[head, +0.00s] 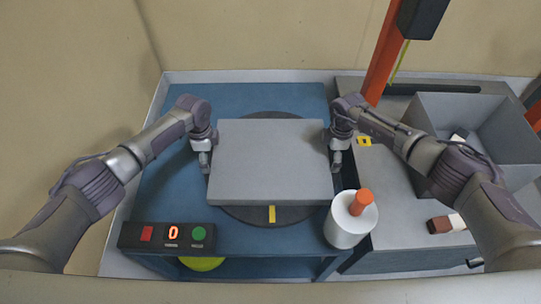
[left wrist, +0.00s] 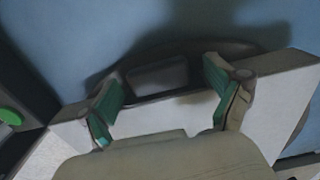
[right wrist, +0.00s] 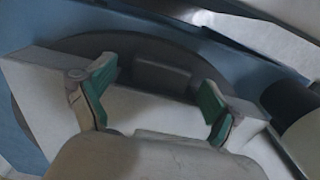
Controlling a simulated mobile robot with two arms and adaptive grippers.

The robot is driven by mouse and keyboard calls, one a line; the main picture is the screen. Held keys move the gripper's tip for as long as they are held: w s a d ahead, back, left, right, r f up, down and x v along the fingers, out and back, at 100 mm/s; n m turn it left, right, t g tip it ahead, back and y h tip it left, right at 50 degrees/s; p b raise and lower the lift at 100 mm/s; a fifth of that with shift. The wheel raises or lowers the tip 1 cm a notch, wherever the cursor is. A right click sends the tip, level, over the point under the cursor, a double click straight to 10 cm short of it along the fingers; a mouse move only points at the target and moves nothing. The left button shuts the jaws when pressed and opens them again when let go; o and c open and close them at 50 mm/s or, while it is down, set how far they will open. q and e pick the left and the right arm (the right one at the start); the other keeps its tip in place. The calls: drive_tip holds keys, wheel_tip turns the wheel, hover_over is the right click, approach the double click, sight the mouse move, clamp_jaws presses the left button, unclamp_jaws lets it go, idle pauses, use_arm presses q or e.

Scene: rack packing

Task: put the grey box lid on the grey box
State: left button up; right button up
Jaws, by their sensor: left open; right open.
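The grey box lid (head: 270,155) lies flat, like a wide slab, over a dark round plate (head: 272,215) on the blue table. The open grey box (head: 475,112) stands at the right, partly behind my right arm. My left gripper (head: 205,165) is open at the lid's left end; in the left wrist view its green-padded fingers stand apart around a dark handle-like block (left wrist: 158,76). My right gripper (head: 337,165) is open at the lid's right end; in the right wrist view its fingers stand either side of a similar dark block (right wrist: 162,76). Contact cannot be told.
A button panel (head: 168,237) sits at the blue table's (head: 150,200) front left. An orange post (head: 383,65) rises behind.

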use_arm(q)
drive_tip(key=shift+f, duration=0.15)
use_arm(e)
drive_tip(key=shift+f, duration=0.15)
use_arm(q)
drive_tip(key=c, duration=1.4)
use_arm(e)
drive_tip(key=c, duration=1.4)
